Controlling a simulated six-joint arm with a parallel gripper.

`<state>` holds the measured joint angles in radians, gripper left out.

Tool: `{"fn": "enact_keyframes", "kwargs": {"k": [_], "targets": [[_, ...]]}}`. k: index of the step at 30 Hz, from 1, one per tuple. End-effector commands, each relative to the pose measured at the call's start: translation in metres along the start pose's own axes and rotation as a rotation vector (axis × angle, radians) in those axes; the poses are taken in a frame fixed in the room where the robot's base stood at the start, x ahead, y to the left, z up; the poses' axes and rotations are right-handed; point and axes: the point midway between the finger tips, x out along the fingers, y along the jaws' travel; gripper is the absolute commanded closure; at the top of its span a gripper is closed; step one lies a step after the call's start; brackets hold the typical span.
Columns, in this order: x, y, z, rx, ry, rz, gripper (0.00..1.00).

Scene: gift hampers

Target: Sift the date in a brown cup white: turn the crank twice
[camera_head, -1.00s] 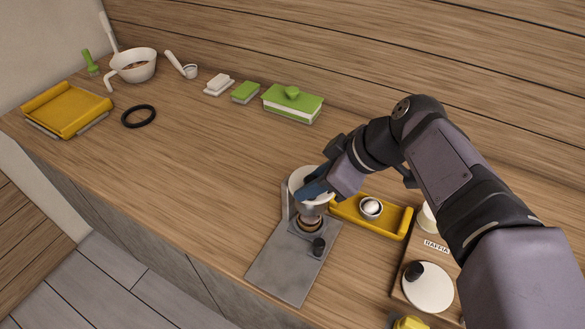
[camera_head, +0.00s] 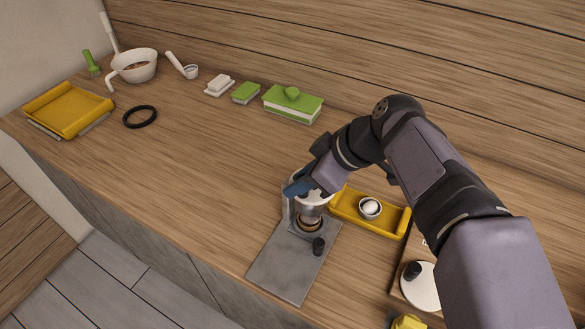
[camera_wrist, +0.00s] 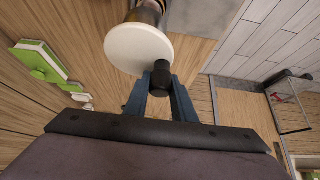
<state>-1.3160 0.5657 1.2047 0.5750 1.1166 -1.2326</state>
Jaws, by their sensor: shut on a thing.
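The sifter stands on a grey base plate (camera_head: 285,268) at the front of the counter. Its white round top (camera_head: 322,198) is partly hidden by my gripper. In the wrist view the white disc (camera_wrist: 138,49) has a black crank knob (camera_wrist: 160,76) at its rim. My gripper (camera_wrist: 160,88) is shut on that knob with blue fingers on both sides. In the head view my gripper (camera_head: 298,187) is at the left side of the sifter's top. A brown-rimmed cup (camera_head: 309,225) sits under the sifter; I cannot make out the date in it.
A black knob (camera_head: 318,246) stands on the base plate. A yellow tray (camera_head: 386,225) with a small cup (camera_head: 370,208) is close on the right, beside a board with a white disc (camera_head: 421,287). Green-topped boxes (camera_head: 292,105) stand behind.

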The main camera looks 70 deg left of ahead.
Motion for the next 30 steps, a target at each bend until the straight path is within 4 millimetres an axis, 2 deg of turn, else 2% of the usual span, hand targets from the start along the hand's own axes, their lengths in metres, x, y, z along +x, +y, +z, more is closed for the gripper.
{"fn": "enact_keyframes", "kwargs": {"k": [2,14,30], "targets": [[-0.001,0.004,-0.006,0.000,0.003,0.008,0.86],[0.001,0.010,-0.010,0.000,0.003,0.014,0.86],[0.004,0.022,-0.016,0.000,0.001,0.019,0.78]]}}
